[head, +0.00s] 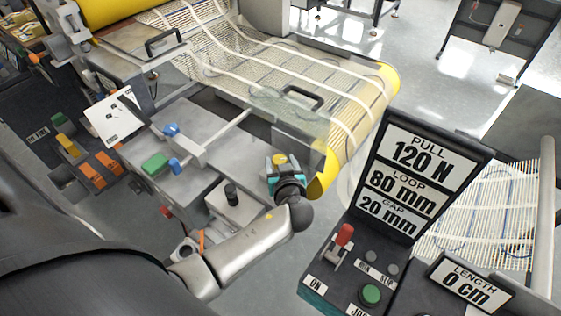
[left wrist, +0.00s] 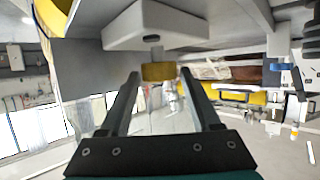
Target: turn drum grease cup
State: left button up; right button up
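The brass-yellow grease cup (left wrist: 158,72) hangs on a short stem under a pale grey block (left wrist: 156,27) in the left wrist view. My left gripper (left wrist: 160,82) is open, its two dark fingers pointing at the cup, one at each side. A narrow gap shows between each fingertip and the cup; I cannot tell how deep the cup sits between them. In the head view my left gripper (head: 284,172) is by the machine's edge near the drum end, with a small yellow part (head: 280,158) at its tip. My right gripper is not in view.
The yellow-edged drum (head: 375,105) with mesh and white cords lies just beyond the gripper. A grey bench with a black knob (head: 231,194) is left of it. The control panel with signs (head: 416,180), a red lever (head: 344,234) and green button (head: 371,294) stands right.

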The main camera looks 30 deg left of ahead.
pick_arm(q)
grip_shut()
jog(key=shift+m, duration=0.3)
jog(key=shift+s+a+m+t+h, duration=0.15)
jog(key=shift+m+t+h, duration=0.35)
jog(key=shift+m+h, duration=0.15)
jog(key=shift+a+m+t+h, duration=0.15)
jog(key=shift+m+t+h, duration=0.55)
jog(key=shift+m+h, duration=0.45)
jog(key=m+h+p, duration=0.1)
jog(key=m+h, duration=0.1)
jog(key=h, duration=0.1)
jog(key=shift+a+m+t+h+p, duration=0.2)
jog(key=shift+m+t+h+p, duration=0.1)
jog(key=shift+m+t+p, duration=0.1)
jog(key=shift+m+h+p, duration=0.35)
jog(key=shift+m+h, duration=0.55)
jog(key=shift+h, duration=0.2)
